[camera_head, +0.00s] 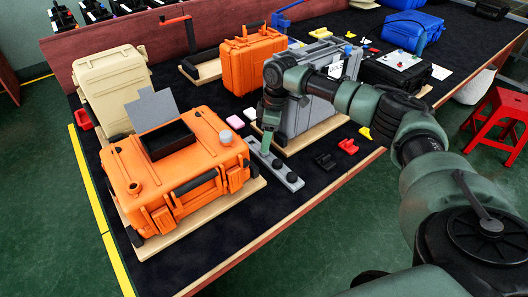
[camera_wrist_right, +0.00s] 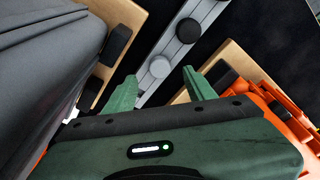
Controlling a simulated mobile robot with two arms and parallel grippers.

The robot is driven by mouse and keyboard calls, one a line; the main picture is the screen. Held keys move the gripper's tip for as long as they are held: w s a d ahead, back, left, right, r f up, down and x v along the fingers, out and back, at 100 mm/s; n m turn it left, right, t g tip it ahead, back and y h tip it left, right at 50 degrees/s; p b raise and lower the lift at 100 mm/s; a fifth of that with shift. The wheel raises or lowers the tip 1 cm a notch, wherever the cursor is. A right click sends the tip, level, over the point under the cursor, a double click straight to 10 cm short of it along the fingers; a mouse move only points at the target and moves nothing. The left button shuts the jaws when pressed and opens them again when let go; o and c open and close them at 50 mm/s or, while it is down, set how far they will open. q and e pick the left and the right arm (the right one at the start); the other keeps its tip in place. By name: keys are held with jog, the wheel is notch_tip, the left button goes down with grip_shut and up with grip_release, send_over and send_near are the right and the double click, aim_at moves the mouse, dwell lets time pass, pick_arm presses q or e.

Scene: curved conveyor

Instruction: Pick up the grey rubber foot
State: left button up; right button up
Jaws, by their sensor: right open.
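A light grey bar (camera_head: 284,174) lies on the dark table and carries a row of round feet. In the right wrist view the bar (camera_wrist_right: 150,91) runs diagonally. The grey rubber foot (camera_wrist_right: 160,67) shows there as a lighter grey disc on the bar. My right gripper (camera_head: 266,143) points down over the bar's far end. Its two green fingers (camera_wrist_right: 160,84) are apart, with the grey foot seen beyond the gap between them. My left gripper is not in view.
An orange case (camera_head: 175,172) stands on a wooden board left of the bar. A grey upright case (camera_head: 300,116) stands close on the other side. A black part (camera_head: 325,161) and a red part (camera_head: 348,146) lie to the right.

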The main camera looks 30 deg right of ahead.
jog(key=f, duration=0.3)
jog(key=shift+w+a+f, duration=0.2)
jog(key=shift+f, duration=0.45)
grip_shut()
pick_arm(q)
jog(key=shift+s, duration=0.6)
pick_arm(e)
jog(key=shift+r, duration=0.15)
